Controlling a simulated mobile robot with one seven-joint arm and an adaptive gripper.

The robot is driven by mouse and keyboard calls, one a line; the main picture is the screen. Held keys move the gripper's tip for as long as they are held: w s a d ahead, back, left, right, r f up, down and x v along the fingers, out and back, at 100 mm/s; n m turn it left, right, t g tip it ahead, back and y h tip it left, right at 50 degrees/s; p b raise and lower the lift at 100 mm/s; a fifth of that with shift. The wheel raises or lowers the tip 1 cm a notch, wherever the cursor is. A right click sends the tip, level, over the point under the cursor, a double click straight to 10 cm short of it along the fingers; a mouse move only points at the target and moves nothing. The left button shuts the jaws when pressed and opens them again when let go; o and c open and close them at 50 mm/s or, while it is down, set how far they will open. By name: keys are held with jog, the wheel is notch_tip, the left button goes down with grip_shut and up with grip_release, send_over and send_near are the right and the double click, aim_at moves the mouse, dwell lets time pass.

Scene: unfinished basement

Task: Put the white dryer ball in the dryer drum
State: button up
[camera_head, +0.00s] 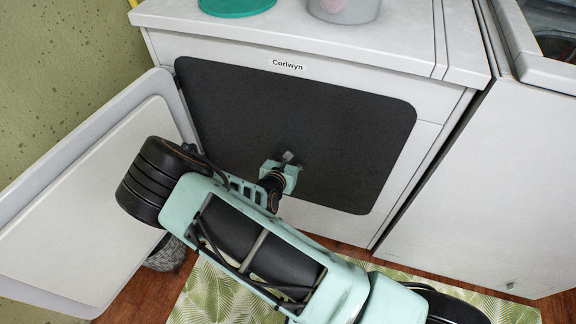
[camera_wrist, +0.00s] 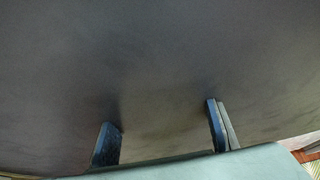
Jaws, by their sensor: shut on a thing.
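The dryer (camera_head: 300,68) has its door (camera_head: 85,205) swung open to the left. Its wide dark opening (camera_head: 300,110), the mouth of the drum, faces me. My gripper (camera_head: 288,158) is at the lower middle of this opening, its fingertips toward the dark inside. How deep it reaches is hard to tell. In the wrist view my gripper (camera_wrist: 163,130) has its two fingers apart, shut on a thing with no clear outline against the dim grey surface. It is taken to be the white dryer ball, which I cannot make out separately in either view.
A green round item (camera_head: 236,5) and a pale container (camera_head: 343,9) stand on the dryer top. Another white appliance (camera_head: 480,170) stands close on the right. A leaf-pattern mat (camera_head: 215,300) and a dark woven basket (camera_head: 166,256) are below.

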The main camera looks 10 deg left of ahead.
jog(key=w+d+b, duration=0.1)
jog(key=w+b, duration=0.5)
jog(key=w, duration=1.6)
jog(key=shift+w+d, duration=0.2)
jog(key=shift+d, duration=0.2)
jog(key=shift+f, duration=0.1)
jog(key=shift+f, duration=3.55)
jog(key=o, duration=1)
jog(key=v, duration=1.2)
jog(key=shift+a, duration=0.1)
